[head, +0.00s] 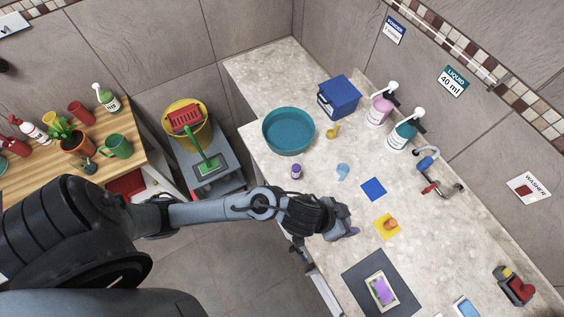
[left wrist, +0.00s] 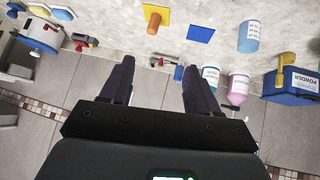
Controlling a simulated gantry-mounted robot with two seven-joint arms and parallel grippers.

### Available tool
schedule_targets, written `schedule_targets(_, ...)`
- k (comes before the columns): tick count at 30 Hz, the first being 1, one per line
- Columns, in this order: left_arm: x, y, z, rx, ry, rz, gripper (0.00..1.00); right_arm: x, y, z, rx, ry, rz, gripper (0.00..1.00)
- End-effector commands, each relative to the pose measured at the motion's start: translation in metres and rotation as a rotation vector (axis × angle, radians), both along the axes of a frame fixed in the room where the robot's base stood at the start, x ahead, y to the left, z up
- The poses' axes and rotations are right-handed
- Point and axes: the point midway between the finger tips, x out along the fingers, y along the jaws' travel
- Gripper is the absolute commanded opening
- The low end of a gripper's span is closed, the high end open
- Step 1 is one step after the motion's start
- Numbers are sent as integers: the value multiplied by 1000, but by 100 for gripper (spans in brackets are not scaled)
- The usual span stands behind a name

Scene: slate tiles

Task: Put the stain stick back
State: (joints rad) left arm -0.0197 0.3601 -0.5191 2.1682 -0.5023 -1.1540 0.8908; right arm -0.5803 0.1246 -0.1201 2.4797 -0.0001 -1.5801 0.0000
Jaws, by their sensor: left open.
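No label shows which thing is the stain stick. A small purple bottle with a pale band (head: 296,171) stands upright near the counter's front edge, below the teal basin. A short orange-brown piece (head: 390,224) stands on a yellow square (head: 381,234); in the left wrist view the piece (left wrist: 153,23) shows ahead of my fingers. A flat blue square (head: 373,189) beside it is bare. My left gripper (head: 350,233) is over the counter, left of the yellow square. Its fingers are apart and empty in the left wrist view (left wrist: 158,66). My right gripper is not seen.
A teal basin (head: 289,131), a yellow scoop (head: 333,132), a blue powder box (head: 339,96), pump bottles (head: 380,109) and a light blue cup (head: 343,171) stand farther back. A dark mat (head: 355,277) holds a dish with a purple block.

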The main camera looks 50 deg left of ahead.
Motion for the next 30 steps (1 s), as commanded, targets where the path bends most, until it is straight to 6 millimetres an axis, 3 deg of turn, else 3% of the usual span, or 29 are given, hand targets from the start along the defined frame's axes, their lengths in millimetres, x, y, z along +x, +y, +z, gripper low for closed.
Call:
schedule_targets(6,-55,87,-10,148,141,144,61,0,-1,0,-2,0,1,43)
schedule_targets(12,-111,145,-21,239,299,186,61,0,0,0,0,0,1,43)
schedule_targets(18,-136,165,-24,269,367,189,61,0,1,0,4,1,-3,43)
schedule_targets(30,-137,166,-20,271,370,186,61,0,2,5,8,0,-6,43)
